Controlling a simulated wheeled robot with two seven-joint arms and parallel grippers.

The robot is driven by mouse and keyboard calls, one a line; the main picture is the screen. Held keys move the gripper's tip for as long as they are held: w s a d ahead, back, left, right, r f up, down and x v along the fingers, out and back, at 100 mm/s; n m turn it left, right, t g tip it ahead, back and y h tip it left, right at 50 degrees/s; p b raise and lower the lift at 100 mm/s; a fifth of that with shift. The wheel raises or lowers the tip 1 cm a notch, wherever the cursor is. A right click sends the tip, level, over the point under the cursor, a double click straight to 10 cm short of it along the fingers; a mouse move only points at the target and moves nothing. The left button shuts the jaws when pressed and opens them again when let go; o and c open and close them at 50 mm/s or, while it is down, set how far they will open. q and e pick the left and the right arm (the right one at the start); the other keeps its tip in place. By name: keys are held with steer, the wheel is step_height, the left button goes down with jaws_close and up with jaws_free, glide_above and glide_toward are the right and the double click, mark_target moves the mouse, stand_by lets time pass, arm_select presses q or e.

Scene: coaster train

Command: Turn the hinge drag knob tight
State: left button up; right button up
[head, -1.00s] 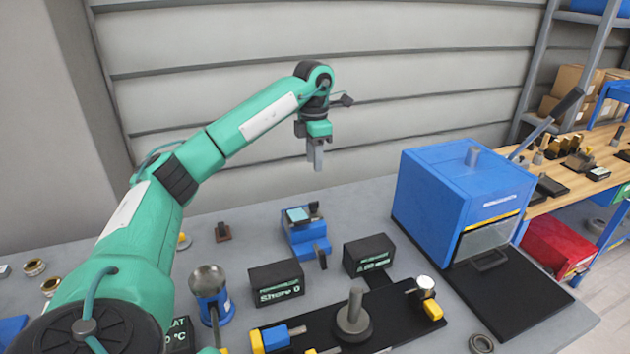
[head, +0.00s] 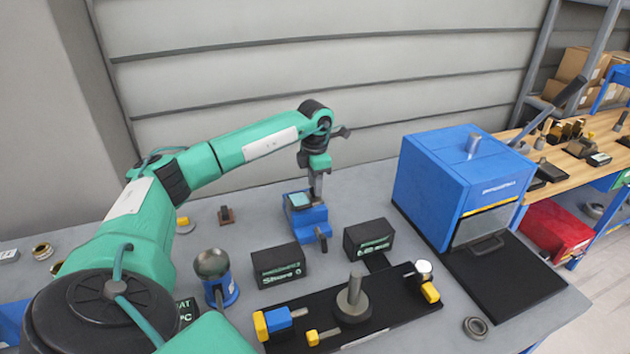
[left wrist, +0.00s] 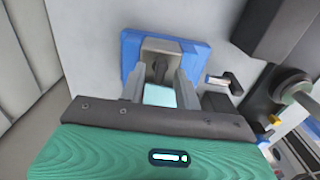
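A blue fixture (head: 308,222) with a pale teal plate (head: 298,201) on top stands in the back middle of the grey bench. In the left wrist view, the blue base (left wrist: 131,45) carries a grey block and a dark knob (left wrist: 158,68), which I take for the hinge drag knob. My left gripper (head: 317,192) points down over the fixture's right side. In the left wrist view, its fingers (left wrist: 160,84) are apart, one on each side of the knob and the pale plate (left wrist: 160,97). I cannot tell whether they touch the knob. My right gripper is out of view.
Two black display boxes (head: 278,265) (head: 369,239) stand in front of the fixture. Nearer is a black board (head: 380,318) with a grey post, blue and yellow parts. A blue oven-like box (head: 430,190) stands at right. A round-headed blue stand (head: 218,275) is at left.

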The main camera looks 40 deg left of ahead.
arm_select(q)
steer(key=shift+f, duration=0.25)
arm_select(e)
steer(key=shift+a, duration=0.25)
arm_select(q)
steer(key=shift+c, duration=0.2)
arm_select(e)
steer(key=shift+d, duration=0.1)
arm_select(q)
jaws_close()
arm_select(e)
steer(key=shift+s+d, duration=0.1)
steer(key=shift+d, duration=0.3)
